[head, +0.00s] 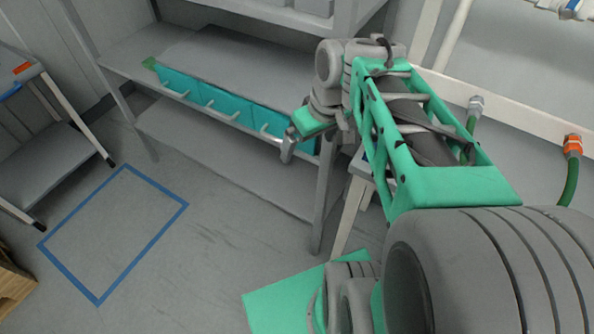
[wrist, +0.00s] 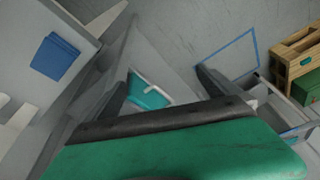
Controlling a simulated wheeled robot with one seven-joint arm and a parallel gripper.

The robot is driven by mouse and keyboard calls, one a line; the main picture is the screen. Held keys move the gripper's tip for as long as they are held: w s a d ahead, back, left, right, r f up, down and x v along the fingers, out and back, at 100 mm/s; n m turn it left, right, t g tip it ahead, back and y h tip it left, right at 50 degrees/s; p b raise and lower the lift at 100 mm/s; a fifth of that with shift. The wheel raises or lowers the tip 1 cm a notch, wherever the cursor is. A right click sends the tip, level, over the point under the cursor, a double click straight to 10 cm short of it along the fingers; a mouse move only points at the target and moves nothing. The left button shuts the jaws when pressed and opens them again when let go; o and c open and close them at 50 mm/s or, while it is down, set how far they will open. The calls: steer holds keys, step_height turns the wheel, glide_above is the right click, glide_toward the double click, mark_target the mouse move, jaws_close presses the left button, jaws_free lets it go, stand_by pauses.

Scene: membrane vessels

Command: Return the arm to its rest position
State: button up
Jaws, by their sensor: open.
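My arm reaches from the lower right across the head view, with its green forearm bent in front of the shelf. My gripper (head: 287,150) is at the left end of the arm, in front of the right part of the shelf's row of teal bins. In the wrist view, the two dark fingers of my gripper (wrist: 160,88) stand wide apart with nothing held between them. A teal bin (wrist: 147,93) shows beyond the gap between them. Part of the gripper is hidden behind its own wrist in the head view.
A grey shelf (head: 215,165) holds several teal bins (head: 225,103). A small table (head: 40,165) stands at the left. Blue tape (head: 143,262) marks a clear floor rectangle. Hoses with an orange fitting (head: 572,146) hang at the right. A wooden crate (wrist: 295,52) shows in the wrist view.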

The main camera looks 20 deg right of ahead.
steer(key=s+a+f+m+h, duration=0.1)
steer(key=s+a+f+m, duration=0.1)
steer(key=s+a, duration=0.3)
steer(key=shift+a+f, duration=0.35)
steer(key=shift+a, duration=0.1)
stand_by(0.6)
